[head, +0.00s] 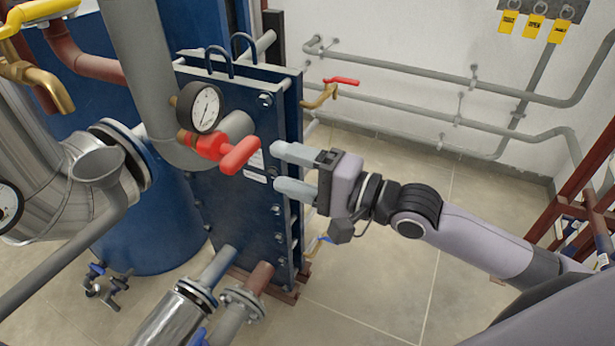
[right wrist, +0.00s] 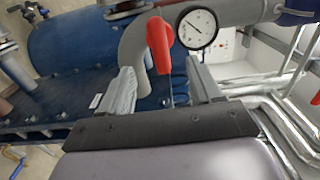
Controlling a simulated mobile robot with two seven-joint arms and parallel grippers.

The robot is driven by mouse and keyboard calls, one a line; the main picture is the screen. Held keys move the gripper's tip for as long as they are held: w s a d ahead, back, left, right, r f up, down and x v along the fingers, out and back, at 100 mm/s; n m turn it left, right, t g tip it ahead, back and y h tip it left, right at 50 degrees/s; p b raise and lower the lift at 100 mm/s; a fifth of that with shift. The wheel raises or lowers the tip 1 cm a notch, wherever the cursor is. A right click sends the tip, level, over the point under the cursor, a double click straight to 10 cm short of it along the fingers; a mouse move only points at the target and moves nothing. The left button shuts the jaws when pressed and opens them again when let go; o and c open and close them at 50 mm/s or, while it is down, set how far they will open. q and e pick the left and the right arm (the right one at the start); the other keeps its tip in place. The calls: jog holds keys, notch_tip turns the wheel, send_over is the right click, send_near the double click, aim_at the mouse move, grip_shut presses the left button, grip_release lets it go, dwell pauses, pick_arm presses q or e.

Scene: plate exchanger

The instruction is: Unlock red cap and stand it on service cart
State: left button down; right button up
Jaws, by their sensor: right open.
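The red cap (head: 238,155), with a bar-like grip, sits on a fitting on the grey pipe beside the pressure gauge, in front of the blue plate exchanger. It also shows in the right wrist view (right wrist: 158,45), between and beyond the fingertips. My right gripper (head: 277,167) is open and empty, to the right of the cap and apart from it, with its fingers pointing toward it. My left gripper is not in view. A dark red frame (head: 577,180) stands at the right edge; I cannot tell whether it is the service cart.
The gauge (head: 206,109) and a thick grey pipe (head: 150,75) crowd the cap's left. The blue plate exchanger (head: 255,205) stands below and behind it. A red-handled tap (head: 330,91) sticks out farther back. Tiled floor (head: 385,290) is clear in the middle.

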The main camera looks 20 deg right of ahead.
aim_at(248, 156)
jog(key=x, duration=0.6)
jog(key=shift+w+a, duration=0.5)
jog(key=shift+a, duration=0.05)
grip_shut()
